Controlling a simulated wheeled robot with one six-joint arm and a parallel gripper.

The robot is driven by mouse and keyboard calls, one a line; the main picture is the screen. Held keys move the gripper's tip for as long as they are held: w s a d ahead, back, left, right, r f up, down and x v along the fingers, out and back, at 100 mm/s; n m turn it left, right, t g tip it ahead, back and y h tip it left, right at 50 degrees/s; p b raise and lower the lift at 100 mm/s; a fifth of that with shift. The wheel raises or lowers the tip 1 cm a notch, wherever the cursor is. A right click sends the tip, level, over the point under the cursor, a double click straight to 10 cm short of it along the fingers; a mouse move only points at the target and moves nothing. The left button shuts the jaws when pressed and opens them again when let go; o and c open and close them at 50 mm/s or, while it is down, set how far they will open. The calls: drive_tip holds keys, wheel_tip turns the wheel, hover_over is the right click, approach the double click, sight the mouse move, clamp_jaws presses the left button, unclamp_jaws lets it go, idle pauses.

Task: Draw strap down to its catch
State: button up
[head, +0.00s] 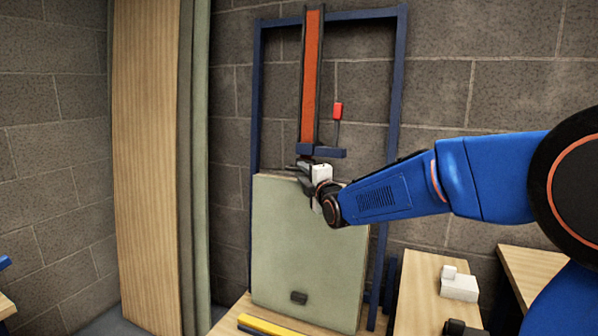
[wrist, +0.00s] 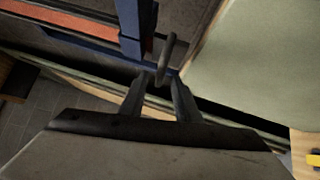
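The orange strap (head: 312,75) runs straight down in a dark channel in the head view and also shows in the wrist view (wrist: 62,20). A blue crossbar (head: 322,152) sits at its lower end. My gripper (head: 302,168) is just below the crossbar. In the wrist view my gripper (wrist: 160,82) has its fingers apart, one on each side of the ring's lower end; I cannot tell whether they touch it. A small dark block (head: 299,297), apparently the catch, is low on the grey-green panel (head: 305,235).
A blue frame (head: 398,90) stands against the block wall around the panel. A red tab (head: 338,111) is right of the strap. Tall boards (head: 148,150) lean at left. A wooden bench (head: 425,290) with a white block (head: 459,287) is at right. A yellow bar (head: 270,328) lies below.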

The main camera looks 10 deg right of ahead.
sight(300, 171)
drive_tip(key=shift+x, duration=2)
clamp_jaws()
